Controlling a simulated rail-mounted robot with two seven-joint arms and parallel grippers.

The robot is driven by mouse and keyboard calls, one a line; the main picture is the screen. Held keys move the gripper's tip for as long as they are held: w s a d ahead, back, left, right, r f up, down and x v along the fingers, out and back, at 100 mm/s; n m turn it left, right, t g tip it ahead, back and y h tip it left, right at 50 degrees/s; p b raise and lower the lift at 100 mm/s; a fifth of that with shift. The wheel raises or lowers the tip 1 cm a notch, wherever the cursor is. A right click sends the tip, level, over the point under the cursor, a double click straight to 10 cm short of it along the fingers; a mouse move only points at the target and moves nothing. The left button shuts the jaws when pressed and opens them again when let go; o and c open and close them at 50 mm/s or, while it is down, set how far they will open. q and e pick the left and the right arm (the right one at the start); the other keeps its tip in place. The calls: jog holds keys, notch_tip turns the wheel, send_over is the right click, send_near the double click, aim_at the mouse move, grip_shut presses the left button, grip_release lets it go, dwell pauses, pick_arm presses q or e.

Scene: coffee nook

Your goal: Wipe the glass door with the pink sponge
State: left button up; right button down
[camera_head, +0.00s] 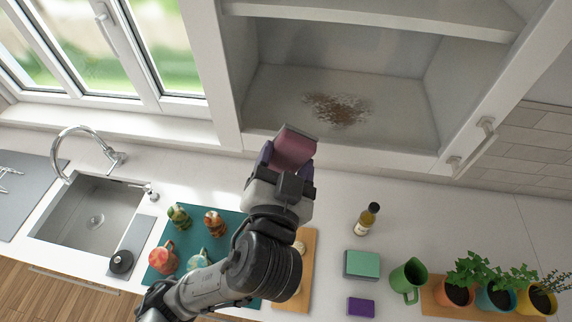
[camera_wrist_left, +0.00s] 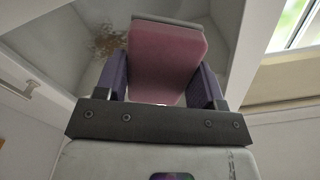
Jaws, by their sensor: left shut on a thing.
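The pink sponge (camera_head: 294,148), which has a grey layer at its far end, is held between the purple fingers of my left gripper (camera_head: 287,163). In the left wrist view the sponge (camera_wrist_left: 165,62) sticks out beyond the fingers. The glass door (camera_head: 230,80) has a pale frame and fronts a cabinet above the counter. A brown speckled smudge (camera_head: 338,109) shows within the frame, up and right of the sponge; I cannot tell whether it lies on the glass or the shelf behind. The sponge overlaps the lower frame in the head view; contact is unclear. My right gripper is out of view.
A door handle (camera_head: 487,126) is at the right. On the counter are a bottle (camera_head: 366,220), a green sponge-like block (camera_head: 362,264), a purple block (camera_head: 361,307), a green jug (camera_head: 407,279), potted plants (camera_head: 496,293), mugs on a teal mat (camera_head: 235,219) and a sink (camera_head: 92,217).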

aim_at(369, 126)
pick_arm(q)
jog(key=shift+w+d+b, duration=0.2)
jog(key=shift+w+b, duration=0.05)
jog(key=shift+w, duration=1.05)
jog(key=shift+w+d+b, duration=0.2)
jog(key=shift+w+b, duration=0.05)
jog(key=shift+w, duration=1.05)
jog(key=shift+w+d, duration=0.15)
jog(key=shift+w, duration=0.85)
jog(key=shift+d, duration=0.1)
jog(key=shift+s+d, duration=0.2)
jog(key=shift+d, duration=0.6)
jog(key=shift+s+d, duration=0.15)
jog(key=shift+d, duration=0.6)
jog(key=shift+s+d, duration=0.2)
jog(key=shift+d, duration=1.55)
jog(key=shift+s+d, duration=0.2)
jog(key=shift+d, duration=1.5)
jog(key=shift+s+d, duration=0.2)
jog(key=shift+d, duration=1.55)
jog(key=shift+a, duration=0.15)
